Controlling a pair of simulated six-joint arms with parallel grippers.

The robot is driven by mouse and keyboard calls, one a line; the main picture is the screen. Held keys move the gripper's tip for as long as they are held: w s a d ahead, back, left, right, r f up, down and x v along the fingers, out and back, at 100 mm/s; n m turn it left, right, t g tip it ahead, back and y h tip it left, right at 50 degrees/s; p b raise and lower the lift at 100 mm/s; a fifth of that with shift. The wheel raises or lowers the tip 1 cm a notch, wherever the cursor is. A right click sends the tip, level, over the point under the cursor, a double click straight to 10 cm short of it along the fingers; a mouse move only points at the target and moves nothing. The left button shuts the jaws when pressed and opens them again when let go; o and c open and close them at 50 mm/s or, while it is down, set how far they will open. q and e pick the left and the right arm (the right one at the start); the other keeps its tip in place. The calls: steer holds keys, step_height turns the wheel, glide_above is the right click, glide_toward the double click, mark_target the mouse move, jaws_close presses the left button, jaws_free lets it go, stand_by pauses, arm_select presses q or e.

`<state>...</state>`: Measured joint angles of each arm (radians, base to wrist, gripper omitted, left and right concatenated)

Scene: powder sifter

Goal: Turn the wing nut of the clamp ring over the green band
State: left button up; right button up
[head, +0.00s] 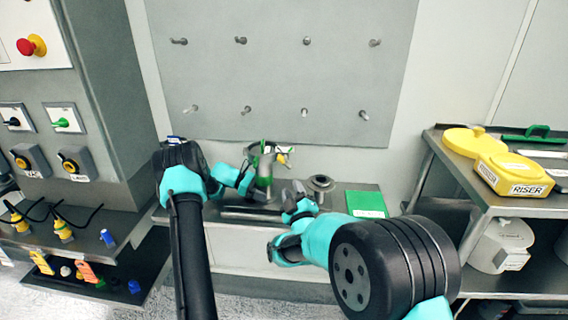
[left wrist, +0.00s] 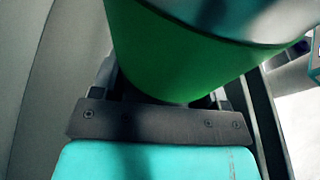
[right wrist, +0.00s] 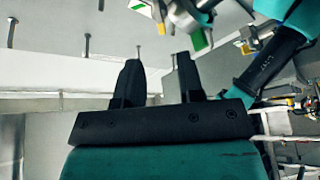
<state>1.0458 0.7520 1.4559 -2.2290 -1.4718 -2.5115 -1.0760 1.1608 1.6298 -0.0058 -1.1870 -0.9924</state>
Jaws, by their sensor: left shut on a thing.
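A steel sifter body with a green band (head: 265,163) stands upright over the metal bench at the centre of the head view. The green band (left wrist: 190,60) fills the top of the left wrist view. My left gripper (head: 250,176) is shut around this banded part. A small yellow piece (head: 283,158) sticks out on its right side; I cannot tell whether it belongs to the clamp ring or wing nut. My right gripper (head: 292,192) is apart from the sifter, to its right and nearer. Its fingers (right wrist: 160,82) are spread and empty.
A flanged steel part (head: 320,184) and a green pad (head: 366,205) lie on the bench to the right. A grey panel with pegs (head: 280,70) stands behind. A shelf (head: 450,160) with a yellow container labelled RISER (head: 515,174) is at the right. A control cabinet (head: 110,100) is at the left.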

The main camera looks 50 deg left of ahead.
mark_target(285, 164)
stand_by(0.3)
steer(key=shift+x, duration=6.05)
steer(key=shift+d, duration=0.1)
jaws_close()
